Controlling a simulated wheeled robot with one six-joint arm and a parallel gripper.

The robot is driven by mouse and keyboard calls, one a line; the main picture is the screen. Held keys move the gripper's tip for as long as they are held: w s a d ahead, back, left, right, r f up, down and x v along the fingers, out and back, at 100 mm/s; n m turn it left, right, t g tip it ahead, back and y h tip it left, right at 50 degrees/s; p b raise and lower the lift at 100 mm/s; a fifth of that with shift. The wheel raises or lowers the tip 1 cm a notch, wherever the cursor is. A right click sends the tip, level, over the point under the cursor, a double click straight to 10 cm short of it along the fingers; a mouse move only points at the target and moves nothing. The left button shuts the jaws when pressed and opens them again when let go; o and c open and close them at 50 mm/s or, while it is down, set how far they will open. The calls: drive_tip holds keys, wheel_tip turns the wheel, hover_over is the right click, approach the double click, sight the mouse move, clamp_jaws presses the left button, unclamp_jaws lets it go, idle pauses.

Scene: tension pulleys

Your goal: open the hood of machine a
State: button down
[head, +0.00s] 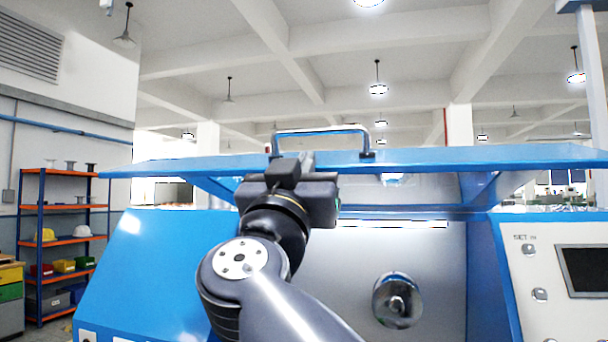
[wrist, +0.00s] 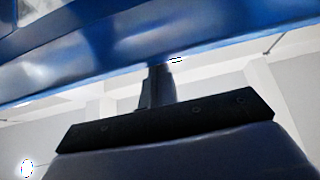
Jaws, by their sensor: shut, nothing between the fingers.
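The blue hood (head: 450,158) of the machine is raised and stands roughly level above the blue machine body (head: 150,265). A metal handle (head: 325,130) rises from the hood's near edge. The opening below shows a grey interior and a chrome round part (head: 397,300). My gripper (head: 306,160) is at the hood's near edge, just below the left part of the handle. In the wrist view my gripper's fingers (wrist: 158,85) are together and empty, with their tips close to the blue hood (wrist: 180,45). I cannot tell whether they touch it.
A control panel with a dark screen (head: 585,270) is on the machine's right side. An orange and blue shelf rack (head: 62,240) with bins stands at the left wall. The space above the hood is clear.

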drive_tip(key=shift+s+a+f+b, duration=0.1)
drive_tip(key=shift+s+f+b, duration=0.05)
drive_tip(key=shift+f+b, duration=1.45)
drive_tip(key=shift+r, duration=0.1)
